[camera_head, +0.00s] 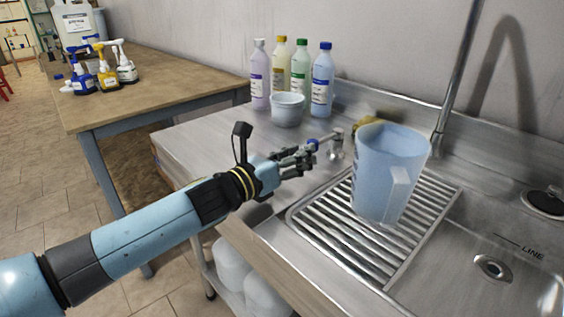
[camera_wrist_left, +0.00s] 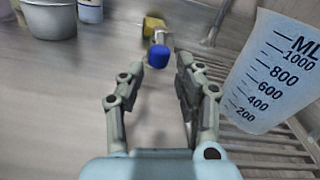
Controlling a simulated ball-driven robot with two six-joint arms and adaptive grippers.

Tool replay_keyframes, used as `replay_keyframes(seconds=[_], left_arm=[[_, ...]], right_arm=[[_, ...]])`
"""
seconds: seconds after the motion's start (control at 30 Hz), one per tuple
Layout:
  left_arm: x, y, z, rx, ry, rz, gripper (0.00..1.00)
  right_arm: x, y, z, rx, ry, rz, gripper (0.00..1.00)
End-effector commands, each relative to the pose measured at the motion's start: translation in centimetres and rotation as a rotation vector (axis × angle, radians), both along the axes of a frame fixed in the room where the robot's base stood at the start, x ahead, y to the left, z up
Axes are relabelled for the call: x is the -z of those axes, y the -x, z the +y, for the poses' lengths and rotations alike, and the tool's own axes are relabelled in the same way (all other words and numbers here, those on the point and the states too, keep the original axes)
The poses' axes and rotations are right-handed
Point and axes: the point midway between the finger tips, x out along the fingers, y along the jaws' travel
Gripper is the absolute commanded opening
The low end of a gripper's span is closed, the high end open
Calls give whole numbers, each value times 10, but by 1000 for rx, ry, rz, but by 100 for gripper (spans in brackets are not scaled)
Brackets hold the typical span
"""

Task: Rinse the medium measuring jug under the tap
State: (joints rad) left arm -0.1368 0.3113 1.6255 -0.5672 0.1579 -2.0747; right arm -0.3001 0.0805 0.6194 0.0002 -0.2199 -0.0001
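The translucent blue measuring jug (camera_head: 375,180) stands upright on the ribbed drainer, its handle facing the front right. In the left wrist view the jug (camera_wrist_left: 272,75) shows a black ML scale up to 1000. A metal tap valve (camera_head: 336,146) with a blue knob (camera_head: 313,145) stands on the counter left of the jug. My left gripper (camera_head: 306,158) is at the knob. In the left wrist view the fingers are apart, with the blue knob (camera_wrist_left: 158,57) just ahead between the tips; contact cannot be told. My right gripper is not in view.
Several bottles (camera_head: 322,80) and a white tub (camera_head: 287,110) stand at the back of the counter. A tall metal pipe (camera_head: 457,70) rises behind the jug.

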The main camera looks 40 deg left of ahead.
Motion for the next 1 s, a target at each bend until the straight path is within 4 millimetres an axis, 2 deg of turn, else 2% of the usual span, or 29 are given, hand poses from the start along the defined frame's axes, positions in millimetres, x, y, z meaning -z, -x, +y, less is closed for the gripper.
replay_keyframes(seconds=[0.03, 0.2, 0.4, 1.0], left_arm=[[0, 11, 1, 2, -1, 3, 34], [0, 35, 4, 2, -1, 3, 34], [0, 51, 6, 2, 0, 0, 34], [0, 56, 7, 1, 0, -1, 34]], right_arm=[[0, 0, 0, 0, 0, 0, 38], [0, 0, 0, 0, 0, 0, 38], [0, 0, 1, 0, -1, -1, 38], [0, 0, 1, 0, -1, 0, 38]])
